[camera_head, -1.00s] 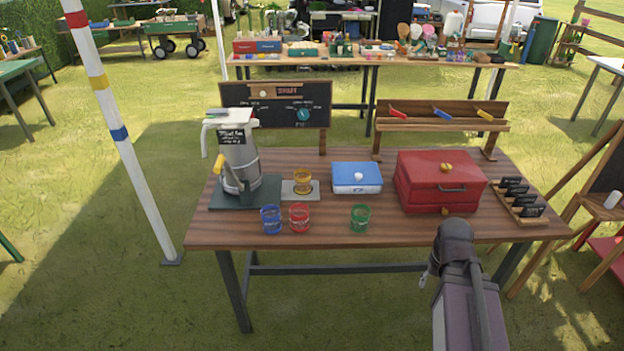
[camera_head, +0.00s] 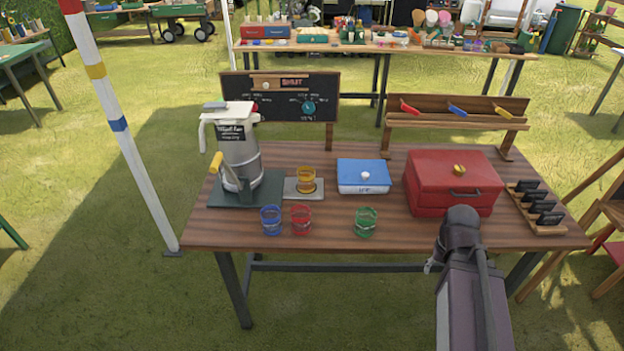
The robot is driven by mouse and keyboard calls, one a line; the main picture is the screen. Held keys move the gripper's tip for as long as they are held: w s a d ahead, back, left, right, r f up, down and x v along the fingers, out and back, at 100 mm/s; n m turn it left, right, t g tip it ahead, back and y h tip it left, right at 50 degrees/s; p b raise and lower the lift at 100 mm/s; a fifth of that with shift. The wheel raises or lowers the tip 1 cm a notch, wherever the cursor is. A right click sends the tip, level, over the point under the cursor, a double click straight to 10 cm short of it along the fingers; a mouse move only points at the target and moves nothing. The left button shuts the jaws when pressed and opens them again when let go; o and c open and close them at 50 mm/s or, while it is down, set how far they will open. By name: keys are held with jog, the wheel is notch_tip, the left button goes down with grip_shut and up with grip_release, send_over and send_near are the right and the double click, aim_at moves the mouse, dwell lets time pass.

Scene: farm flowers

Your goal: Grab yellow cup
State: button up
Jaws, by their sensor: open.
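The yellow cup (camera_head: 306,181) is a small see-through amber cup. It stands upright on a grey square plate (camera_head: 291,192) on the wooden table, just right of the big metal urn (camera_head: 240,158) and left of the blue box. Part of my arm shows at the lower right, in front of the table's front edge, well apart from the cup. My gripper cannot be made out; the arm's own links seem to hide it.
Blue (camera_head: 271,221), red (camera_head: 301,220) and green (camera_head: 365,222) cups stand near the front edge of the table (camera_head: 400,236). A blue box (camera_head: 363,176) and a red box (camera_head: 455,183) are to the right. A chalkboard (camera_head: 281,97) and a wooden rack (camera_head: 455,119) stand behind.

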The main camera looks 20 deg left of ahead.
jog(key=shift+a, duration=0.4)
